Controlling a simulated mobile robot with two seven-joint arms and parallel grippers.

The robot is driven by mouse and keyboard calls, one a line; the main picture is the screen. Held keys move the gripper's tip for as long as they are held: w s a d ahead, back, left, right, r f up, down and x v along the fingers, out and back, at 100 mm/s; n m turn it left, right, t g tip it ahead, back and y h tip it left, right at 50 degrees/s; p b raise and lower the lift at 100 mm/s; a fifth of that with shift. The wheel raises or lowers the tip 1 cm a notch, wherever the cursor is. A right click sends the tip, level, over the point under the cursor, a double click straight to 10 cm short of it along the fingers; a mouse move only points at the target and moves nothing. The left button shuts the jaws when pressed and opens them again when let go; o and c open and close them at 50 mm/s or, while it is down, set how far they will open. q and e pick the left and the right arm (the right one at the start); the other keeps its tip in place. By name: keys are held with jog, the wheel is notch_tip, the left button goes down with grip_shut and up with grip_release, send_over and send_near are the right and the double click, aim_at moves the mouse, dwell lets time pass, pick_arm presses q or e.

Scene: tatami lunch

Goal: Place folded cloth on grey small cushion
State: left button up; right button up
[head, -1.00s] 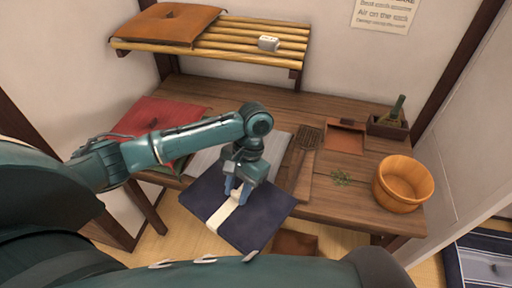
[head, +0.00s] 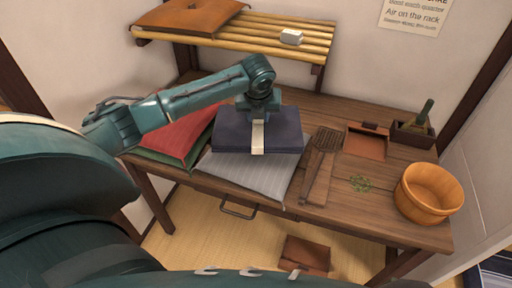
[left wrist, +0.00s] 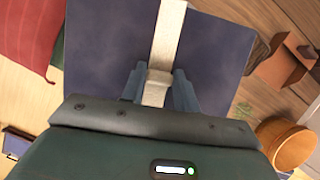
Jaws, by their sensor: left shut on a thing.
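The folded cloth (head: 232,132) is a dark navy, flat bundle with a cream band around it. My left gripper (head: 258,116) is shut on it at the band. In the left wrist view the two blue fingers (left wrist: 160,78) pinch the band, and the navy cloth (left wrist: 105,50) spreads out on both sides. The grey small cushion (head: 240,175) lies on the wooden table; the cloth is over its far part and hides it there. I cannot tell whether the cloth touches the cushion. My right gripper is not in view.
A red cushion (head: 190,138) lies left of the grey one.

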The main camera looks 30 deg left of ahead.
pick_arm(q)
jog(key=w+a+m, duration=0.1)
jog(key=a+r+m+h, duration=0.1)
jog(key=m, duration=0.1)
jog(key=shift+w, duration=0.4)
jog(key=shift+f, duration=0.15)
notch_tip(320, 180, down, 10)
jog(key=shift+r, duration=0.2)
jog(key=o, duration=1.1)
jog(key=shift+m, duration=0.3)
jog(key=shift+c, duration=0.2)
